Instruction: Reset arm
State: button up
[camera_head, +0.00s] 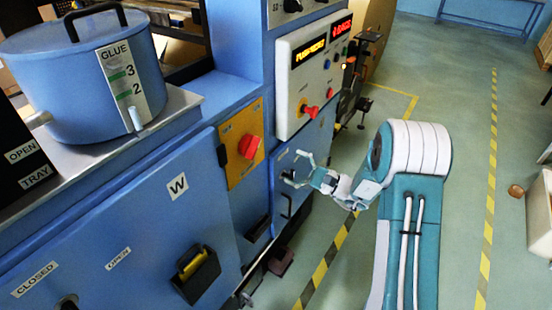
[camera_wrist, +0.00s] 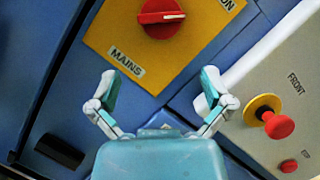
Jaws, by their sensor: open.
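My gripper (camera_head: 293,167) is open and empty in the head view. It is held out to the left from my teal and white arm, in front of the blue machine cabinet (camera_head: 150,205). In the wrist view my gripper (camera_wrist: 158,88) has its two fingers spread wide, with nothing between them. Beyond the fingertips is a yellow plate (camera_wrist: 150,68) marked MAINS, with a red rotary switch (camera_wrist: 160,14). The same red switch (camera_head: 249,146) shows in the head view, to the left of my gripper.
A control panel (camera_head: 308,80) with red knobs and lit displays rises behind my gripper. A blue glue pot (camera_head: 65,65) stands on the machine at left. Yellow-black floor stripes (camera_head: 490,180) run along the open green floor at right. A pale box (camera_head: 540,215) stands at the right edge.

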jog(key=shift+s+d+f, duration=0.15)
jog(key=shift+s+d, duration=0.1)
jog(key=shift+d, duration=0.3)
jog(key=s+a+r+n+g+h, duration=0.3)
jog(key=s+r+n+g+h, duration=0.15)
jog(key=s, duration=0.35)
jog(key=s+a+r+n+g+h, duration=0.3)
jog(key=s+r+n+g, duration=0.15)
jog(key=s, duration=0.45)
jog(key=s+d+r+n+t+h, duration=0.3)
jog(key=s+d+t+h, duration=0.3)
jog(key=s+d+h, duration=0.5)
jog(key=shift+s+d+r+n+t+h, duration=0.15)
jog(key=shift+s+r+n+t+h, duration=0.2)
jog(key=shift+s+n+h, duration=0.4)
